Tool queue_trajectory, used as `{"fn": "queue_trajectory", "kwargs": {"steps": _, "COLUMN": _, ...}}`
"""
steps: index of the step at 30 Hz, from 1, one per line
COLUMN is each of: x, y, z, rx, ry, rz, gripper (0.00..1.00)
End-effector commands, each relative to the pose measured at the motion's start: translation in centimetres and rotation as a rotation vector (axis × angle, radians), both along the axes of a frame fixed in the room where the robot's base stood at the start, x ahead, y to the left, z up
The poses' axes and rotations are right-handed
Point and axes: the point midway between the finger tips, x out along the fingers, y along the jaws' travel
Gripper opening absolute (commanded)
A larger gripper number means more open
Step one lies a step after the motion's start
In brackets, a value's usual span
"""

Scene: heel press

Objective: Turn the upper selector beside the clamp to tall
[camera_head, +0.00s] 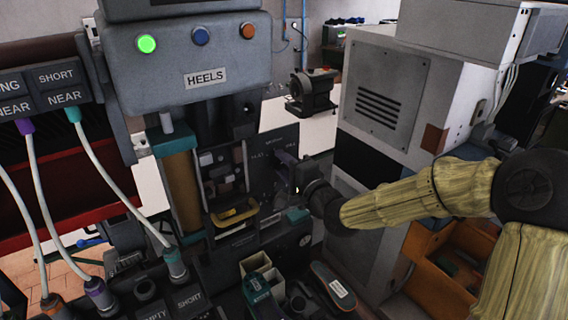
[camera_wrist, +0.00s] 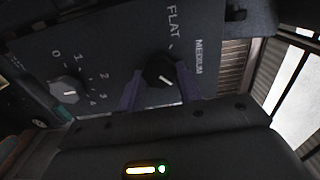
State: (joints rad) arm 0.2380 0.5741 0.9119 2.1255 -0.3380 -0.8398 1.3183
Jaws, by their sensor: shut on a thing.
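The selector panel (camera_head: 262,172) stands beside the clamp in the head view, and its small lettering is hard to read there. In the wrist view, a black selector knob (camera_wrist: 160,70) sits on the dark panel (camera_wrist: 115,50), with the words FLAT and MEDIUM beside it. The word tall is not legible in the wrist view. My gripper (camera_wrist: 160,88) is shut on this knob, one finger on each side. In the head view my gripper (camera_head: 290,170) reaches the panel from the right. I cannot tell which label the knob's pointer faces. A grey knob (camera_wrist: 67,90) numbered from 0 is apart from my fingers.
The press head (camera_head: 185,60) marked HEELS carries a lit green lamp (camera_head: 146,43). A yellow handle (camera_head: 236,213) is at the clamp. A grey cabinet (camera_head: 380,110) stands behind my arm. Cables with coloured plugs (camera_head: 175,262) hang at the left.

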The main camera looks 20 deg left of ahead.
Motion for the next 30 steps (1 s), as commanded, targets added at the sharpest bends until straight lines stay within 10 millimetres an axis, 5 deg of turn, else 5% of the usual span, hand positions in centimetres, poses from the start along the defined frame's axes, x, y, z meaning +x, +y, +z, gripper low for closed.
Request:
{"fn": "queue_trajectory", "kwargs": {"steps": 13, "x": 0.08, "y": -0.11, "z": -0.10, "rx": 0.010, "ry": 0.014, "rz": -0.003, "gripper": 0.12}}
{"fn": "queue_trajectory", "kwargs": {"steps": 14, "x": 0.08, "y": -0.11, "z": -0.10, "rx": 0.010, "ry": 0.014, "rz": -0.003, "gripper": 0.37}}
{"fn": "queue_trajectory", "kwargs": {"steps": 17, "x": 0.07, "y": -0.10, "z": -0.09, "rx": 0.010, "ry": 0.014, "rz": -0.002, "gripper": 0.56}}
{"fn": "queue_trajectory", "kwargs": {"steps": 30, "x": -0.31, "y": -0.62, "z": -0.10, "rx": 0.008, "ry": 0.010, "rz": -0.002, "gripper": 0.57}}
